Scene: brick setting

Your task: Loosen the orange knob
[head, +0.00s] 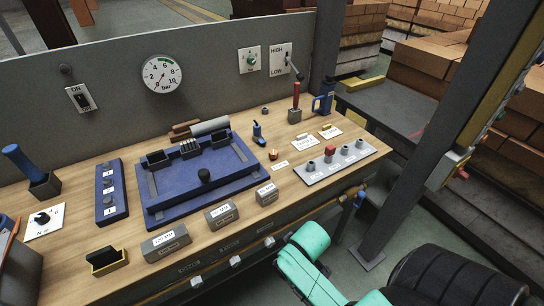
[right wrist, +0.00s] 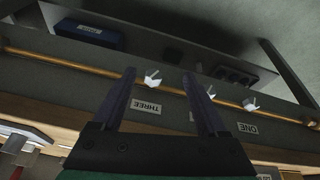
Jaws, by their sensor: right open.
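A small orange knob (head: 273,154) sits on the wooden bench top, right of the blue fixture and left of the grey peg plate. It is too small to tell how tightly it is set. The right wrist view does not show it. My right gripper (right wrist: 159,73) is open and empty in the right wrist view. Its two dark fingers stand apart in front of a brass pipe with white taps. In the head view my teal right arm is low beside the bench front, and its fingers cannot be made out. My left gripper is in neither view.
The blue fixture (head: 155,205) fills the bench middle. The grey peg plate (head: 318,176) lies to the right, with a red-handled lever (head: 296,98) behind it. Grey labelled blocks (head: 221,215) line the front edge. White taps (right wrist: 152,79) stick out from the bench front.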

